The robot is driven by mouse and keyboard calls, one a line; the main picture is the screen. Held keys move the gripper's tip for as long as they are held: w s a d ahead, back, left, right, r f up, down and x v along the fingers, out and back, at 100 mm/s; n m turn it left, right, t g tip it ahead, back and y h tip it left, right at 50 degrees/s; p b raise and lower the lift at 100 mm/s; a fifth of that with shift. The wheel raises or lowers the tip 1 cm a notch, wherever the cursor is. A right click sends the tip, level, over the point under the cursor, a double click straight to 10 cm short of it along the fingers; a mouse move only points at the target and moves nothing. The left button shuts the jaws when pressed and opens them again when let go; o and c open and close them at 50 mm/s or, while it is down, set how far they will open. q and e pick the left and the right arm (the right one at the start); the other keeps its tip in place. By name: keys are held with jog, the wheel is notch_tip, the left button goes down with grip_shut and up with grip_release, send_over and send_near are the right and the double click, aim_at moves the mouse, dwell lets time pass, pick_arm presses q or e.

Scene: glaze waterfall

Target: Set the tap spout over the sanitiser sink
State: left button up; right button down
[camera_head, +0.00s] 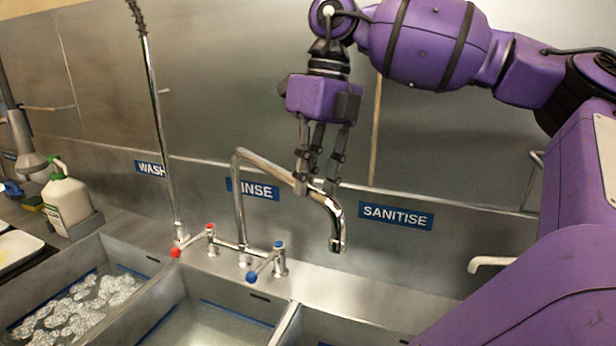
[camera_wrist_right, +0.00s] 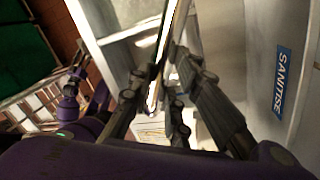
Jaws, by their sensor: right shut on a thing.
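The chrome tap spout (camera_head: 268,165) rises from the mixer tap behind the middle sink and reaches right, its bent tip pointing down. In the picture the tip lies left of the blue SANITISE sign (camera_head: 397,216), above the back ledge and near the divider. I cannot tell exactly which basin it is over. My right gripper (camera_head: 322,186) comes from above, its fingers shut on the spout partway along. In the right wrist view the bright spout (camera_wrist_right: 160,55) runs between the fingers. The sanitiser sink (camera_head: 345,328) is partly cut off at the bottom.
Red (camera_head: 176,252) and blue (camera_head: 254,275) tap handles flank the tap base. A tall spray pipe (camera_head: 157,130) stands to its left. The rinse sink (camera_head: 205,325) is in the middle; the wash sink (camera_head: 125,262) is left. A white bottle (camera_head: 66,198) stands far left.

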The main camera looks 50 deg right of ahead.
jog(key=shift+d, duration=0.75)
jog(key=c, duration=1.6)
grip_release()
jog(key=shift+n, duration=0.3)
jog(key=r, duration=0.4)
jog(key=d+r, duration=0.1)
jog(key=r, duration=0.3)
jog(key=d+r, duration=0.1)
jog(key=r, duration=0.3)
jog(key=shift+s+d, duration=0.1)
jog(key=shift+d, duration=0.05)
jog(key=shift+f, duration=0.15)
